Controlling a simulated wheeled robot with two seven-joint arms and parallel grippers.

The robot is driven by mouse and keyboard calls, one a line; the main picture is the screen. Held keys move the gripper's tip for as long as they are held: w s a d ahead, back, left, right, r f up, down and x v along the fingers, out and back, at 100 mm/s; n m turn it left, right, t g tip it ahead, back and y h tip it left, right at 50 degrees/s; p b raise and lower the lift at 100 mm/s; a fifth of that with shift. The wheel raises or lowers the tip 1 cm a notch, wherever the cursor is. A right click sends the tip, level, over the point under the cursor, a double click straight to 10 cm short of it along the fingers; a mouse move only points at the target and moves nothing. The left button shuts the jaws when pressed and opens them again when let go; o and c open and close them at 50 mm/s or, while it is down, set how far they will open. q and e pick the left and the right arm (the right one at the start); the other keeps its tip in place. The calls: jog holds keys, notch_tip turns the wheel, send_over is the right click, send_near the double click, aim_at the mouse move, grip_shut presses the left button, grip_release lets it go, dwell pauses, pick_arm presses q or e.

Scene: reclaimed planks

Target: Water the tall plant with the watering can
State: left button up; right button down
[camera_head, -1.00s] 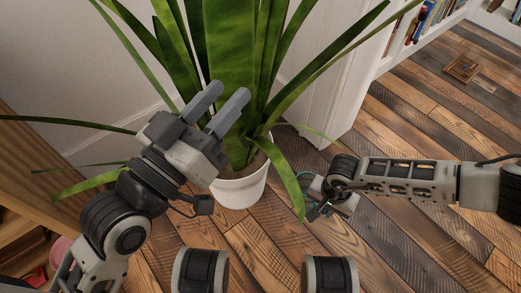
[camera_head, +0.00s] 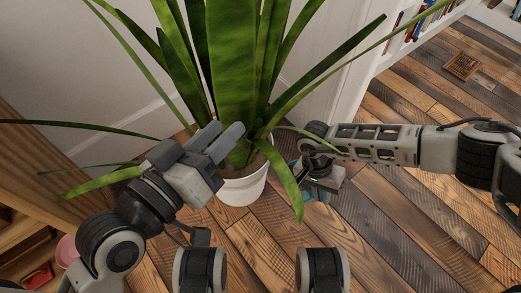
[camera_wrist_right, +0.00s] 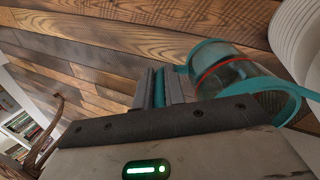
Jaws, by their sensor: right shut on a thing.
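The tall plant (camera_head: 232,70) has long green leaves and stands in a white pot (camera_head: 240,190) in the head view. The pot also shows at the upper right of the right wrist view (camera_wrist_right: 302,42). The watering can (camera_wrist_right: 232,72) is teal with a see-through body and a red ring. My right gripper (camera_wrist_right: 158,88) is shut on its teal handle, with the can tilted beside the pot. In the head view a leaf and the gripper hide most of the can. My left gripper (camera_head: 226,132) is open and empty, in front of the leaves and above the pot.
A wooden shelf unit (camera_head: 35,190) stands at the left, with a pink item (camera_head: 66,250) by it. White wall is behind the plant. A bookshelf (camera_head: 405,35) is at the upper right. A small brown object (camera_head: 462,66) lies on the plank floor, which is mostly clear at right.

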pick_arm(q)
jog(key=shift+w+a, duration=0.1)
jog(key=shift+a, duration=0.05)
pick_arm(e)
jog(key=shift+w+a+r, duration=0.25)
jog(key=shift+w+r, duration=0.05)
jog(key=shift+r, duration=0.25)
jog(key=shift+w+a+r+g+h, duration=0.1)
jog(key=shift+a+r+g+h, duration=0.05)
jog(key=shift+r+g+h, duration=0.2)
pick_arm(q)
jog(key=shift+f, duration=0.15)
pick_arm(e)
jog(key=shift+f, duration=0.1)
pick_arm(q)
jog(key=shift+w+a, duration=0.15)
jog(key=shift+a, duration=0.15)
pick_arm(e)
jog(key=shift+g+h+v, duration=0.25)
jog(key=shift+v, duration=0.55)
dwell(0.4)
